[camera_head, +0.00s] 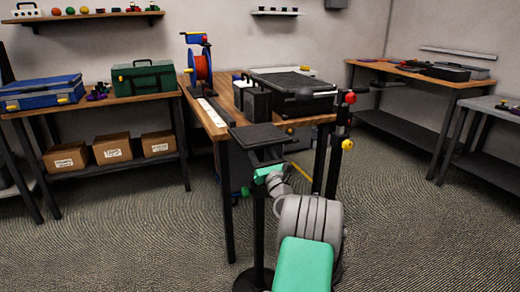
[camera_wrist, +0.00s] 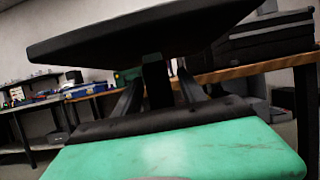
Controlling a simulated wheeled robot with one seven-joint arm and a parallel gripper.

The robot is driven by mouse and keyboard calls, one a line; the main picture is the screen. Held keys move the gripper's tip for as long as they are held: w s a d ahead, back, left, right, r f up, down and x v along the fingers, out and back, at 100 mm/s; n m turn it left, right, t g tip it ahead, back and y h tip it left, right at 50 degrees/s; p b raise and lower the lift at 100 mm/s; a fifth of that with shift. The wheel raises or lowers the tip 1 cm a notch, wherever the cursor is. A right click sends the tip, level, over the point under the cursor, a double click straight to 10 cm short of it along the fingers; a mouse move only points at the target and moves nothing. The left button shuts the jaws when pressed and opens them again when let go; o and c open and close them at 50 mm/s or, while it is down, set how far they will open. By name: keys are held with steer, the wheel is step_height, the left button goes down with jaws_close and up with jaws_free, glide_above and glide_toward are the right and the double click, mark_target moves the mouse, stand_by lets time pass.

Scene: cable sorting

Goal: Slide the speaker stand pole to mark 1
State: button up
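A stand with a flat black top plate (camera_head: 258,137) and a dark upright pole (camera_head: 258,225) stands in front of the wooden workbench. In the wrist view the plate (camera_wrist: 140,32) spreads overhead, with a dark post (camera_wrist: 157,82) below its middle. My gripper (camera_head: 262,168) is just under the plate at the pole. In the wrist view its two dark fingers (camera_wrist: 160,88) lie on either side of the post. I cannot tell whether they touch it. A second dark upright with a red knob (camera_head: 350,98) and a yellow knob (camera_head: 347,145) stands to the right. I cannot make out any mark.
A left bench carries a blue toolbox (camera_head: 42,90) and a green toolbox (camera_head: 145,78). Open carpet (camera_head: 130,240) lies to the left and right.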

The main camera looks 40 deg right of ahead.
steer(key=v, duration=0.7)
steer(key=shift+s, duration=0.35)
steer(key=shift+a+f, duration=0.15)
steer(key=shift+f, duration=0.05)
